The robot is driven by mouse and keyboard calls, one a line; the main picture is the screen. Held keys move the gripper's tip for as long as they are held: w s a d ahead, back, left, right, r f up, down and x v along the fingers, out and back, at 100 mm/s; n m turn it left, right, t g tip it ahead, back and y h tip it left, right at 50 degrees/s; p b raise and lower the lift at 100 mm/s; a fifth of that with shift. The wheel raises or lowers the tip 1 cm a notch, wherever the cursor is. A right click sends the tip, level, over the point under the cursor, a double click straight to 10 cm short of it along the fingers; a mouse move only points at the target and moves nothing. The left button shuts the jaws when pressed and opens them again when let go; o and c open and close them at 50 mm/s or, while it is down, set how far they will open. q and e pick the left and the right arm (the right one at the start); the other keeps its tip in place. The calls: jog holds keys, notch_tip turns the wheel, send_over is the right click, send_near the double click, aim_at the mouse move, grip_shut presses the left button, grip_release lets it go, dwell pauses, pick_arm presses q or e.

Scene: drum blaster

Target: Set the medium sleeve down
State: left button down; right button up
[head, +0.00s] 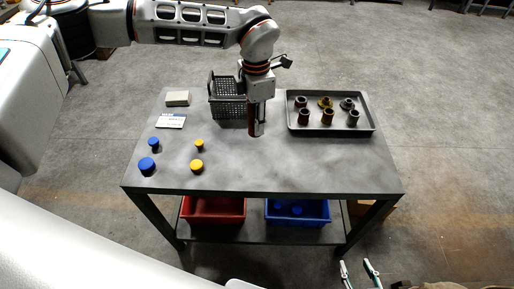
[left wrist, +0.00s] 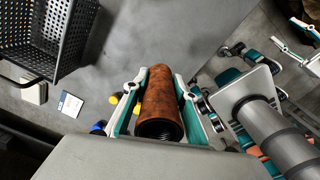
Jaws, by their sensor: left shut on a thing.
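A rust-brown hollow sleeve (left wrist: 160,103) is held between the two teal-and-white fingers of my left gripper (left wrist: 158,88) in the left wrist view. Its dark open end faces the camera. In the head view the sleeve (head: 254,124) hangs roughly upright below my left gripper (head: 258,107), over the middle of the grey table (head: 275,165). I cannot tell its exact height above the table. My right gripper (head: 358,268) is open and empty at the bottom of the head view, in front of the table.
A dark tray (head: 333,131) with several sleeves and fittings stands right. A black wire basket (head: 226,110) stands behind left of the held sleeve. Blue knobs (head: 147,166), yellow knobs (head: 197,166), a label card (head: 171,121) and a pale box (head: 177,98) lie left. The front-right tabletop is clear.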

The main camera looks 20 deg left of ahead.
pick_arm(q)
notch_tip(320, 180, down, 13)
jog(key=shift+r+b, duration=0.1)
jog(key=shift+b, duration=0.4)
jog(key=shift+f, duration=0.25)
jog(key=c, duration=1.6)
grip_release()
jog(key=shift+c, duration=0.2)
notch_tip(320, 180, up, 12)
jog(key=shift+p, duration=0.45)
jog(key=shift+s, duration=0.15)
